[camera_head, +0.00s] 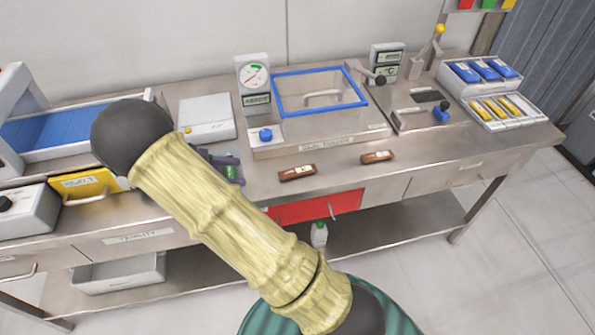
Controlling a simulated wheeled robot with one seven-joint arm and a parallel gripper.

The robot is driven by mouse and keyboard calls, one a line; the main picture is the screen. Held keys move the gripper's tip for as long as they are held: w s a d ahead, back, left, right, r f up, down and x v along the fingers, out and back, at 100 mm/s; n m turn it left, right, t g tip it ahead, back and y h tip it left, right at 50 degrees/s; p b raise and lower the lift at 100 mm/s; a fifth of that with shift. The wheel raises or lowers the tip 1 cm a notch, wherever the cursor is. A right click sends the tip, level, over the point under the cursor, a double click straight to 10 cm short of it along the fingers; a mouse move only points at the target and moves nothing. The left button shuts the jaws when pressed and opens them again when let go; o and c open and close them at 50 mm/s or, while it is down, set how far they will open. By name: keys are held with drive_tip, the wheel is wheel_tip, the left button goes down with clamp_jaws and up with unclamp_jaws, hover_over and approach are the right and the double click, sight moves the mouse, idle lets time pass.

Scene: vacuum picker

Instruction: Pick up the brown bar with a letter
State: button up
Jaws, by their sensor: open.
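Two brown bars lie flat on the steel worktop near its front edge. The nearer brown bar (297,173) lies just right of my gripper and carries a small pale mark. The other brown bar (377,157) lies farther right and also has a small pale mark. Both marks are too small to read as letters. My gripper (230,168), dark purple-grey, shows partly behind my arm, left of the nearer bar and apart from it. It is open. A small green patch shows at it; I cannot tell what this is.
A blue-framed lidded unit (320,92) stands behind the bars. A lever device (430,105) and trays of blue and yellow packs (478,77) stand to the right. A white box (206,117) is behind my gripper. The worktop between the bars is clear.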

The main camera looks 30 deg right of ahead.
approach(294, 171)
drive_tip(key=shift+s+d+f+p, duration=0.2)
drive_tip(key=shift+s+d+p, duration=0.1)
drive_tip(key=shift+d, duration=0.2)
drive_tip(key=shift+s+d+f+p, duration=0.2)
drive_tip(key=shift+s+d, duration=0.1)
drive_tip(key=shift+d, duration=0.15)
drive_tip(key=shift+f, duration=0.1)
drive_tip(key=shift+d, duration=0.1)
drive_tip(key=shift+w+p+x, duration=0.2)
drive_tip(key=shift+p+x, duration=0.05)
drive_tip(key=shift+x, duration=1.05)
drive_tip(key=shift+w+p+x, duration=0.2)
drive_tip(key=shift+x, duration=1.1)
drive_tip(key=c, duration=1.1)
drive_tip(key=shift+o, duration=0.2)
